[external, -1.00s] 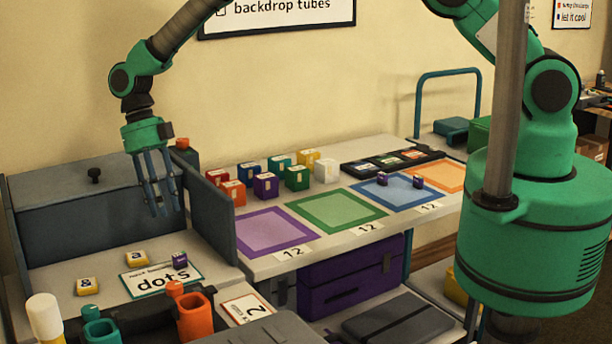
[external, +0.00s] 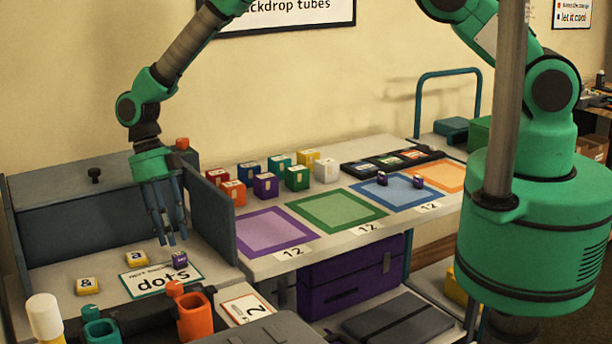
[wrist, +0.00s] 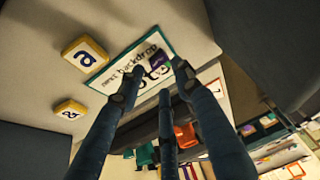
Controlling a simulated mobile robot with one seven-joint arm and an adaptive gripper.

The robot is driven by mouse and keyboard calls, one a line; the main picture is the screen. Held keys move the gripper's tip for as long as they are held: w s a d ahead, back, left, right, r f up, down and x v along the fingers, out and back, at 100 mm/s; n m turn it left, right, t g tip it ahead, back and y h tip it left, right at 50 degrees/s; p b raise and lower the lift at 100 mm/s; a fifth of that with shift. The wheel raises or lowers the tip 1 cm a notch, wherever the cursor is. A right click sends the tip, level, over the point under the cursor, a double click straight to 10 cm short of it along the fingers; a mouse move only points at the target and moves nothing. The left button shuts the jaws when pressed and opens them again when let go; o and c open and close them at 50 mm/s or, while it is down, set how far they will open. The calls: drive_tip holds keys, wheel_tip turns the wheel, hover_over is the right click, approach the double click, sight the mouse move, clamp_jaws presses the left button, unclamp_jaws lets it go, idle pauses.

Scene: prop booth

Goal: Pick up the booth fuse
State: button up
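No item in view is plainly labelled as the booth fuse, so I cannot tell which it is. A small purple cube (external: 180,260) sits on the back right of a white card (external: 150,283) reading "dots". Two yellow tiles (external: 87,286) (external: 137,258) with dark characters lie left of the card. My gripper (external: 172,240) is open and empty, fingers pointing down, just above and behind the purple cube. In the wrist view, the purple cube (wrist: 158,60) shows between the spread fingertips, partly hidden by a finger.
A grey upright panel (external: 212,200) stands right of my gripper. Beyond it, several coloured cubes and coloured squares occupy the long table. An orange cup (external: 197,318) and a teal cup (external: 102,333) stand in front of the card. Tabletop left of the tiles is clear.

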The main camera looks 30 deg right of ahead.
sight(180, 261)
drive_tip(key=shift+x, duration=2.4)
drive_tip(key=shift+d, duration=0.15)
drive_tip(key=c, duration=0.8)
